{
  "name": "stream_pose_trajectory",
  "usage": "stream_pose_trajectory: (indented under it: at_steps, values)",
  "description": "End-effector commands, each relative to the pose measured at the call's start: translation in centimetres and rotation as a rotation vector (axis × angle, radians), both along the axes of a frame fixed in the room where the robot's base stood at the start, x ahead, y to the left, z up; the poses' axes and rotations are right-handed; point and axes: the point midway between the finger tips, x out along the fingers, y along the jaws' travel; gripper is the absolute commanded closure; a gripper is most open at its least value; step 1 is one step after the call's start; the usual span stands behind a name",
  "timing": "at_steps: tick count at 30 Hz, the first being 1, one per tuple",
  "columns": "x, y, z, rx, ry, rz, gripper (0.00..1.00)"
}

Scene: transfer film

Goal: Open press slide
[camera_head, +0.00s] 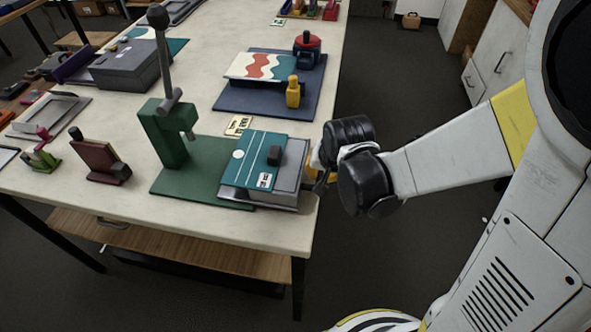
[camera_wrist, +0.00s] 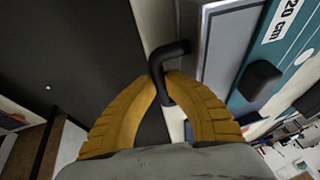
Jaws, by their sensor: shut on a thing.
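The green press (camera_head: 172,135) stands near the table's front right corner, with a tall grey lever (camera_head: 161,55). Its grey slide (camera_head: 291,170) lies on the green base (camera_head: 180,185), with a teal plate (camera_head: 250,158) and black knob (camera_head: 274,155) on top. My gripper (camera_head: 313,170) is at the slide's right end, just past the table edge. In the wrist view, my yellow fingers (camera_wrist: 168,82) are shut around the bent black handle (camera_wrist: 172,52) beside the slide (camera_wrist: 220,45). In the head view the handle is mostly hidden by my gripper.
Behind the press is a dark blue board (camera_head: 235,98) with a wavy-patterned plate, a red-topped device (camera_head: 306,46) and a yellow piece (camera_head: 293,92). Small clamps (camera_head: 103,160) stand at left. The floor (camera_head: 400,265) right of the table is clear beside my arm.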

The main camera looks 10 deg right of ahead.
Motion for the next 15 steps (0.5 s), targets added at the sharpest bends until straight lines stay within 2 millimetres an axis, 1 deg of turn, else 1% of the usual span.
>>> stream_pose_trajectory:
  at_steps: [1,3,12,13,14,15]
  values:
    - [-0.29,-0.69,-0.09,-0.001,0.002,-0.003,1.00]
    - [-0.47,-1.09,-0.09,-0.001,0.002,-0.001,1.00]
    - [-0.53,-1.18,-0.09,-0.001,0.001,0.001,1.00]
    - [-0.53,-1.18,-0.09,-0.001,0.001,0.001,0.84]
    - [-0.53,-1.17,-0.09,-0.001,0.001,0.001,0.75]
    - [-0.52,-1.16,-0.08,0.000,0.001,0.001,0.63]
